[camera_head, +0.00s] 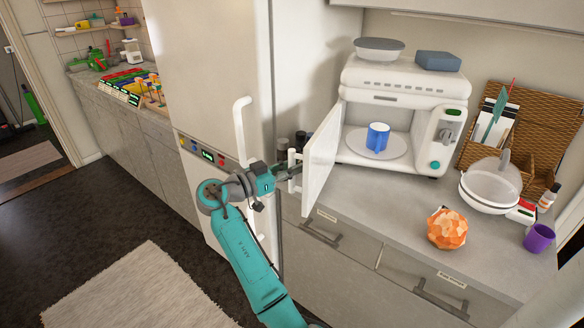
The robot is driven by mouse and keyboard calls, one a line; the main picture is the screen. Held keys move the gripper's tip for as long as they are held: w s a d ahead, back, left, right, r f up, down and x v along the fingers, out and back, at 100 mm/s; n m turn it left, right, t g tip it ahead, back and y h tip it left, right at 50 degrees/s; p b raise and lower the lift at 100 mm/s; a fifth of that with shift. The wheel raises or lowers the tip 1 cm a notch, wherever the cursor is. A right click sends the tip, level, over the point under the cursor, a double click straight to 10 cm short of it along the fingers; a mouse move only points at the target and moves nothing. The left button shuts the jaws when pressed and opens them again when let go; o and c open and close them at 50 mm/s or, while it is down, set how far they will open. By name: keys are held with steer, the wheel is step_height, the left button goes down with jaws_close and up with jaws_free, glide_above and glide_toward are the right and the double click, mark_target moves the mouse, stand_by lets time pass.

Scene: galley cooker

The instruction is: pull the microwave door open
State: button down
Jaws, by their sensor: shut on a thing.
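The white microwave (405,112) stands on the grey counter with its front toward me. Its door (322,148) is swung well open on the left side and sticks out over the counter's front edge. The cavity shows a round plate (362,148) with a blue mug (377,137) on it. My gripper (288,171) is at the door's outer edge, shut on the white door handle (293,160). The fingertips are small and partly hidden against the handle.
A tall white fridge (205,75) stands close left of the door. Dark jars (300,140) stand behind the door. The floor at left is clear around a rug (135,290).

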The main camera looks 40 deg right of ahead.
steer(key=c, duration=1.1)
jaws_free()
steer(key=shift+o, duration=0.2)
steer(key=w+a, duration=0.2)
steer(key=a, duration=0.9)
steer(key=shift+w+a, duration=0.15)
steer(key=shift+a, duration=0.2)
steer(key=shift+f, duration=0.1)
